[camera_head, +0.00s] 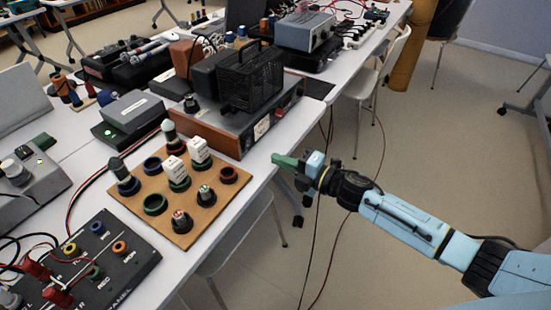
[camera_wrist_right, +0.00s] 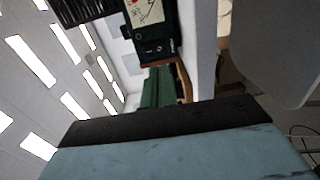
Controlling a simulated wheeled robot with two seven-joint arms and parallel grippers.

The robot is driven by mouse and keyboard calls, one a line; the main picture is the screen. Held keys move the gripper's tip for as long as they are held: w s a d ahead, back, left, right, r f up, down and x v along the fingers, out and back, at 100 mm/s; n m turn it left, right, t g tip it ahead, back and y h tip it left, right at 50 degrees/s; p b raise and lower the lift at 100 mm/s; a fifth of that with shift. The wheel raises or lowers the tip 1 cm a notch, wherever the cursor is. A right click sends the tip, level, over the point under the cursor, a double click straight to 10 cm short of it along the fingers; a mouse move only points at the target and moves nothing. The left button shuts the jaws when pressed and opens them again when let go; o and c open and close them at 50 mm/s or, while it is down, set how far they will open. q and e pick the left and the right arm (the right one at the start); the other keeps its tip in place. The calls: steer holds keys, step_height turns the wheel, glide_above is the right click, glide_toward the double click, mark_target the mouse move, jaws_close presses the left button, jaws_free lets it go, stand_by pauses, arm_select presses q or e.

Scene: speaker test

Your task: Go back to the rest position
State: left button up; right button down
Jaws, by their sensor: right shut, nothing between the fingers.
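My right gripper (camera_head: 284,160) has green fingertips, is shut with nothing in it, and hangs in the air off the table's right edge. It is level with the front right of the wooden-sided amplifier and apart from it. Its green fingers also show in the right wrist view (camera_wrist_right: 157,88), pointing toward the device's front. My right arm comes in from the right in light blue and black. My left gripper is not in view.
A wooden board (camera_head: 206,213) with coloured rings and knobs lies on the table, left of my gripper. The amplifier (camera_head: 241,137) stands behind it. A black panel (camera_head: 103,262) with coloured sockets lies at the front left. A white chair (camera_head: 381,75) and hanging cables are near; open floor lies right.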

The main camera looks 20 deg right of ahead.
steer(key=shift+s+d, duration=0.15)
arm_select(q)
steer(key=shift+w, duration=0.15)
